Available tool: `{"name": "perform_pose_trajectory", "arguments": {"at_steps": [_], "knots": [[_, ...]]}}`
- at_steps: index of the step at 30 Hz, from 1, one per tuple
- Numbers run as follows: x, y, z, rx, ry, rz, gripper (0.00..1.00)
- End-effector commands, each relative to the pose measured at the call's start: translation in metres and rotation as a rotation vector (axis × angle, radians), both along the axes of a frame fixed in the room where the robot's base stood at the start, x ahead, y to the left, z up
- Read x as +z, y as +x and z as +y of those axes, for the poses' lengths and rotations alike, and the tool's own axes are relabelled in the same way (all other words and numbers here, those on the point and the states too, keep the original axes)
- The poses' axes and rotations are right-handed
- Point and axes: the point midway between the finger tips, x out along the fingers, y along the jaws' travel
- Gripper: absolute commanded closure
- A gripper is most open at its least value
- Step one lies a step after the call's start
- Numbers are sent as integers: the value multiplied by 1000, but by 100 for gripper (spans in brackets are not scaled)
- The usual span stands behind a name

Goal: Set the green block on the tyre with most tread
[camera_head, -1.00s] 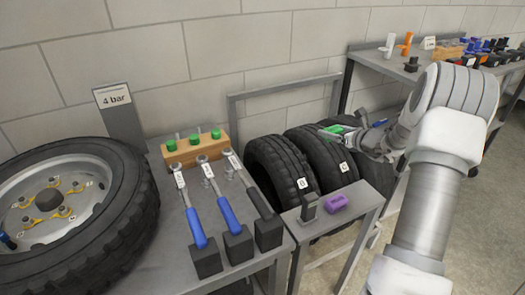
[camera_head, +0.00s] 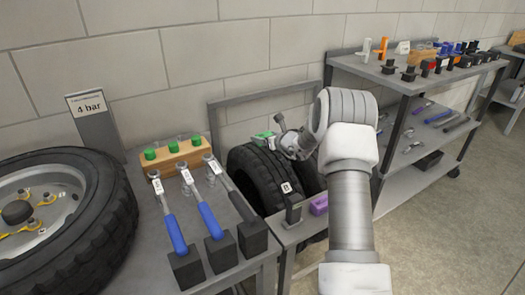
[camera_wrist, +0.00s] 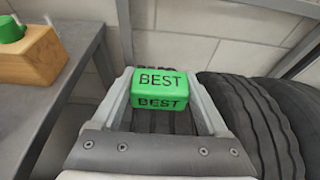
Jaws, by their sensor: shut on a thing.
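My gripper (camera_head: 265,137) is shut on the green block (camera_wrist: 160,88), which carries the word BEST on two faces. In the head view, the block (camera_head: 262,135) is held over the top of the left tyre (camera_head: 255,178). That tyre has a white tag whose letter is hard to read. Another tyre (camera_head: 308,177) stands to its right, mostly hidden behind my arm. In the wrist view, dark tread shows below the block between the fingers, and two tyres (camera_wrist: 242,115) (camera_wrist: 292,105) stand to the right. I cannot tell whether the block touches a tyre.
A purple block (camera_head: 318,205) lies on the rack's front ledge. Left of the tyres, a bench (camera_head: 150,225) bears tools with blue and black handles and a wooden holder (camera_head: 178,158) with green pegs. A large wheel (camera_head: 95,235) lies far left. A shelf unit (camera_head: 400,85) stands right.

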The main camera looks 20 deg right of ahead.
Motion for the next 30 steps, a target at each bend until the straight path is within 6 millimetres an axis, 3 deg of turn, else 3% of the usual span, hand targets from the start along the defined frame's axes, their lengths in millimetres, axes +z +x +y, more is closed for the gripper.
{"name": "perform_pose_trajectory", "arguments": {"at_steps": [5,12,25,26,29,30], "knots": [[-9,5,5,-1,-1,1,79],[-43,4,5,-1,-1,1,79],[-48,4,4,-1,-1,0,79],[-47,4,5,-1,-1,0,18],[-46,4,5,-1,-1,0,0],[-46,4,5,-1,-1,0,0]]}}
